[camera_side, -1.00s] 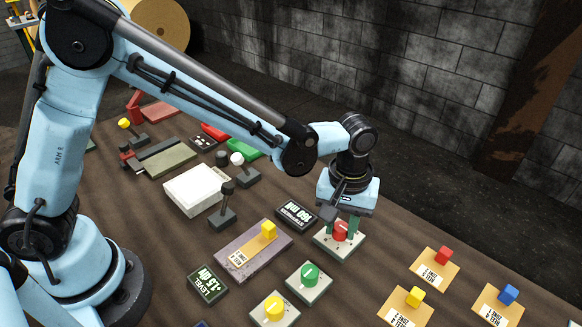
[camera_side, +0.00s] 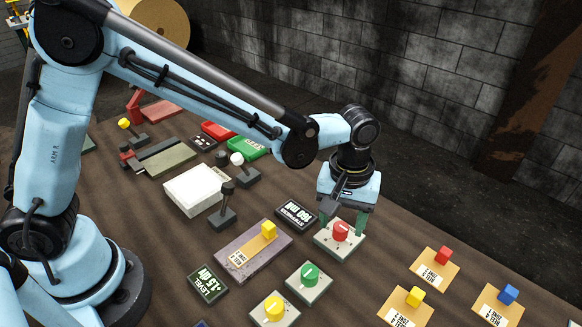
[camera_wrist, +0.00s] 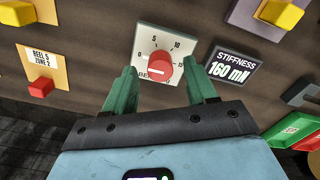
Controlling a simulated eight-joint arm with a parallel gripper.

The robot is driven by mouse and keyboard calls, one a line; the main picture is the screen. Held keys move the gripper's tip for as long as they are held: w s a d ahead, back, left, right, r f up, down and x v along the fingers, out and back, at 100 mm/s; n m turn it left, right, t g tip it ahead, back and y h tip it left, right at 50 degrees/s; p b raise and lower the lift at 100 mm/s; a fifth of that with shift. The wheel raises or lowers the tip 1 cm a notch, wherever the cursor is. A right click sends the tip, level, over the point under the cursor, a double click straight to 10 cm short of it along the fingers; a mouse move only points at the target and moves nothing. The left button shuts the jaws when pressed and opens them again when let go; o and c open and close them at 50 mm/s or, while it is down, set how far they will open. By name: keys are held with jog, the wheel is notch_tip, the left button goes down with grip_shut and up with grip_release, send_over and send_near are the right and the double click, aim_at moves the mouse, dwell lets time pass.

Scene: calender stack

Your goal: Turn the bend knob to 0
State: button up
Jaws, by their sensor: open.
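The bend knob (camera_side: 341,232) is red, on a pale square plate (camera_side: 326,244) in the side view. In the wrist view the knob (camera_wrist: 160,71) has a white line across it, lying about level, with one end toward the left side, near the 0. The plate's scale reads 0, 5, 10 and 15, and its label is partly covered by the knob. My gripper (camera_side: 346,219) is open above the plate. Its two green fingers stand on either side of the knob, apart from it, and they also show in the wrist view (camera_wrist: 162,76).
A stiffness display (camera_wrist: 233,68) reading 160 mN sits beside the plate. A green knob (camera_side: 310,273) and a yellow knob (camera_side: 274,307) stand nearer the camera. Cards with red (camera_side: 443,255), yellow (camera_side: 415,297) and blue blocks (camera_side: 508,294) lie to the right.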

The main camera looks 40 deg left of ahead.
aim_at(340, 226)
notch_tip(340, 226, up, 11)
dwell(0.4)
jog(key=shift+a, duration=0.1)
jog(key=s+a+m+t, duration=0.1)
jog(key=s+a+t, duration=0.1)
jog(key=a, duration=0.4)
jog(key=s+a+m+t, duration=0.2)
jog(key=s+a, duration=0.2)
jog(key=a, duration=0.3)
jog(key=s+a+m+t, duration=0.2)
jog(key=s+a+t, duration=0.1)
jog(key=a, duration=0.3)
jog(key=shift+a+f, duration=0.35)
jog(key=shift+a, duration=0.05)
jog(key=shift+c, duration=0.5)
